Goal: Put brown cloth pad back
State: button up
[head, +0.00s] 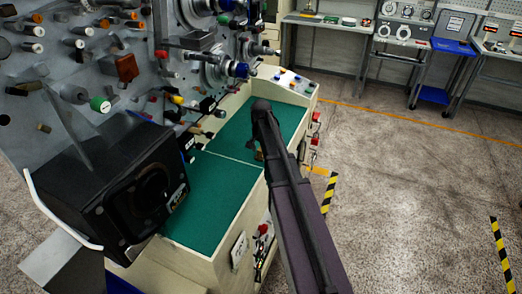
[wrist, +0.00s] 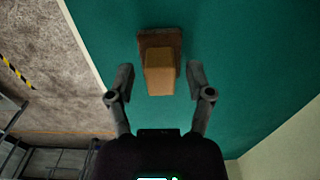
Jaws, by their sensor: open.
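The brown cloth pad (wrist: 158,43) shows in the wrist view as a block on a green surface (wrist: 240,60), with a dark brown far part and a lighter tan near part. My gripper (wrist: 160,78) is open, one finger on each side of the tan part, with a visible gap on both sides. I cannot tell the height between the fingers and the surface. In the head view my arm hides most of the gripper and pad; only a small brown bit shows beside the arm over the green top.
A grey upright panel (head: 60,62) with several spindles, pegs and a brown block (head: 126,68) stands at the left. A black box (head: 125,185) sticks out in front of it. The green bench top (head: 215,195) is mostly clear. Open floor (head: 410,190) lies to the right.

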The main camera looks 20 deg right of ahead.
jog(key=shift+r, duration=0.1)
notch_tip(320, 180, up, 12)
jog(key=p, duration=1.2)
dwell(0.7)
jog(key=s+a+n, duration=0.3)
jog(key=s+a, duration=0.2)
jog(key=s, duration=0.2)
jog(key=s+a+n, duration=0.3)
jog(key=s+a, duration=0.2)
jog(key=s, duration=0.2)
jog(key=s+a+n, duration=0.3)
jog(key=s+a, duration=0.2)
jog(key=s, duration=0.2)
jog(key=shift+s+a, duration=0.15)
jog(key=shift+s, duration=0.2)
jog(key=shift+c, duration=0.2)
